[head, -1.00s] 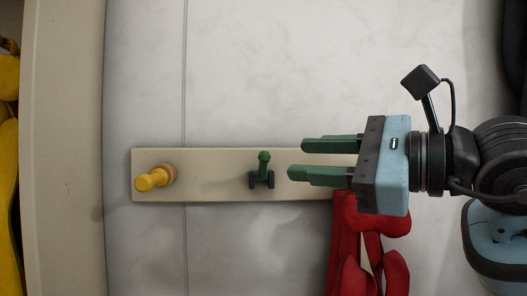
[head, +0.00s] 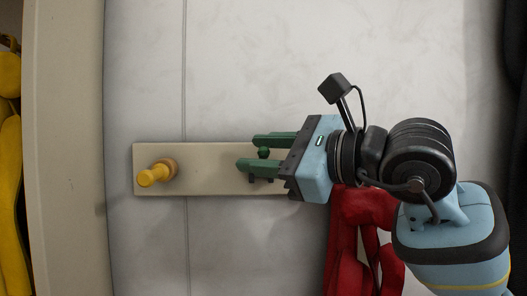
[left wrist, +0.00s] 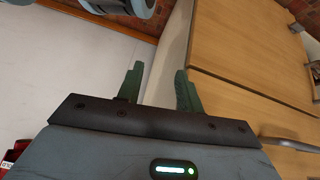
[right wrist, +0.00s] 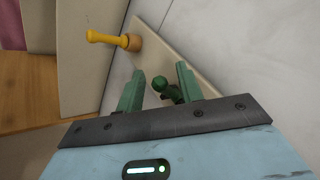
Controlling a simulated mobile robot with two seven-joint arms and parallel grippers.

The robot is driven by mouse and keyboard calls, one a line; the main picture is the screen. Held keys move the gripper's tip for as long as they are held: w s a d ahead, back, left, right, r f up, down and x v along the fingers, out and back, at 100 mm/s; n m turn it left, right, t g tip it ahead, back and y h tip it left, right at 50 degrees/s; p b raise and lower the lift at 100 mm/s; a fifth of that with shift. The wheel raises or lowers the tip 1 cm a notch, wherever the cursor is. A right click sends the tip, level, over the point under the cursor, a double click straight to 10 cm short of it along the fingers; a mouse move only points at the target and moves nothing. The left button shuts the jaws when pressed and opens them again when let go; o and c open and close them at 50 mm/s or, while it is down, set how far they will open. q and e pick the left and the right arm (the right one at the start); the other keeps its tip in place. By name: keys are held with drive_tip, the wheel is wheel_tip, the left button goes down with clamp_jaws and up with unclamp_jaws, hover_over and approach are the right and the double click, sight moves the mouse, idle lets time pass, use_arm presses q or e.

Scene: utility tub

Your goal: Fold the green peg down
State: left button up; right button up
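The green peg (head: 263,153) stands on a beige board (head: 211,180) fixed to the white wall. In the head view it shows between the two green fingers of my right gripper (head: 252,153). The peg's base is partly hidden by the lower finger in the head view. My left gripper (left wrist: 158,85) is open and empty in its own wrist view and is out of the head view.
A yellow peg (head: 154,175) juts from the board's left end. A red item (head: 361,225) hangs at the right below my right gripper. Yellow cloth (head: 10,180) hangs at the far left. Wooden cabinets (left wrist: 255,50) stand near my left gripper. The wall above the board is clear.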

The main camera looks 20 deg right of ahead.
clamp_jaws()
drive_tip(key=shift+f+b, duration=0.3)
drive_tip(key=shift+b, duration=0.05)
drive_tip(key=n+b, duration=0.1)
drive_tip(key=f+n+t+y+b, duration=0.1)
drive_tip(key=n+b, duration=0.1)
drive_tip(key=f+n+y+b, duration=0.1)
drive_tip(key=shift+s+a+t+b, duration=0.15)
drive_tip(key=shift+s+t+b, duration=0.15)
drive_tip(key=shift+s+b, duration=0.1)
drive_tip(key=shift+r, duration=0.1)
